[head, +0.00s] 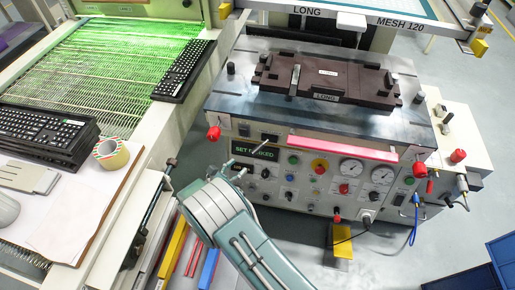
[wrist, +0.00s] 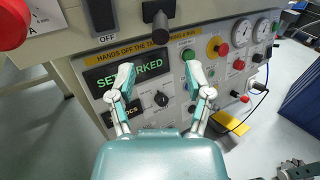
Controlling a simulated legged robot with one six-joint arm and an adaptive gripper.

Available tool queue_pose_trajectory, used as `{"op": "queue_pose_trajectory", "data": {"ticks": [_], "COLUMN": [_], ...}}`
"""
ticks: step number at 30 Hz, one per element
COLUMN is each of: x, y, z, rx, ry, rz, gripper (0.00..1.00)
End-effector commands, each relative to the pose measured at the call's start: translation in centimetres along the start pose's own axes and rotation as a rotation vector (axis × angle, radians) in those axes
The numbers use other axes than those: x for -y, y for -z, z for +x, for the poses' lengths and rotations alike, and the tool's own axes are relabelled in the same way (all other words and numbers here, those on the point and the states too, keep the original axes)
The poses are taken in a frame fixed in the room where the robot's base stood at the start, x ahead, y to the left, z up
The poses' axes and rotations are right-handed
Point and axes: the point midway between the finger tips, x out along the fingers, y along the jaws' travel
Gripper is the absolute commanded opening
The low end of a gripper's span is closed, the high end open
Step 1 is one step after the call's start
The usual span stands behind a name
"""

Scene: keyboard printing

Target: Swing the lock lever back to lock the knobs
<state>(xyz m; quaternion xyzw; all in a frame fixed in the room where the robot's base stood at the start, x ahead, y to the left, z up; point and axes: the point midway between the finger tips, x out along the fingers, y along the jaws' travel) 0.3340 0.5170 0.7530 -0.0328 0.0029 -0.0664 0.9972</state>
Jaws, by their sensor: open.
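A black lever with a thick rounded end (wrist: 160,22), which looks like the lock lever, hangs at the top of the wrist view under the table edge, right of a switch marked OFF (wrist: 103,18). A red knob (wrist: 12,25) fills the top left corner there. The head view shows red knobs at the table's left corner (head: 213,133) and right side (head: 420,170). My gripper (wrist: 161,72) is open and empty, its two fingers apart in front of the control panel, below the lever. In the head view the arm partly hides the panel's left side.
The panel carries a green-lettered display (head: 255,150), dials (head: 351,170) and several buttons. A pink-red bar (head: 343,149) runs along the table front. A dark brown fixture (head: 325,75) lies on the table. Keyboards (head: 45,133) and a tape roll (head: 111,153) are at left.

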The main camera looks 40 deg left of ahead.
Motion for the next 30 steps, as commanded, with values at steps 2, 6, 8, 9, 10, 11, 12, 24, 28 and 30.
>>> {"op": "queue_pose_trajectory", "data": {"ticks": [2, 6, 8, 9, 10, 11, 12, 24, 28, 30], "x": [-0.1, 0.0, 0.0, 0.0, 0.0, 0.0, 0.0, -0.1, -0.1, -0.1], "y": [0.1, 0.1, 0.1, 0.1, 0.1, 0.1, 0.1, 0.1, 0.1, 0.1], "z": [0.2, 2.0, 3.1, 3.9, 4.5, 5.0, 5.8, 10.6, 10.8, 10.8], "rx": [0.004, 0.003, 0.002, 0.002, 0.002, 0.003, 0.002, 0.002, 0.002, 0.002], "ry": [-0.005, 0.0, 0.0, 0.001, 0.001, 0.0, 0.002, -0.001, -0.002, -0.002], "rz": [-0.002, -0.001, -0.001, -0.001, -0.001, -0.001, -0.002, -0.002, -0.002, -0.002], "gripper": [0.65, 0.65, 0.65, 0.65, 0.65, 0.65, 0.65, 0.65, 0.65, 0.65]}}
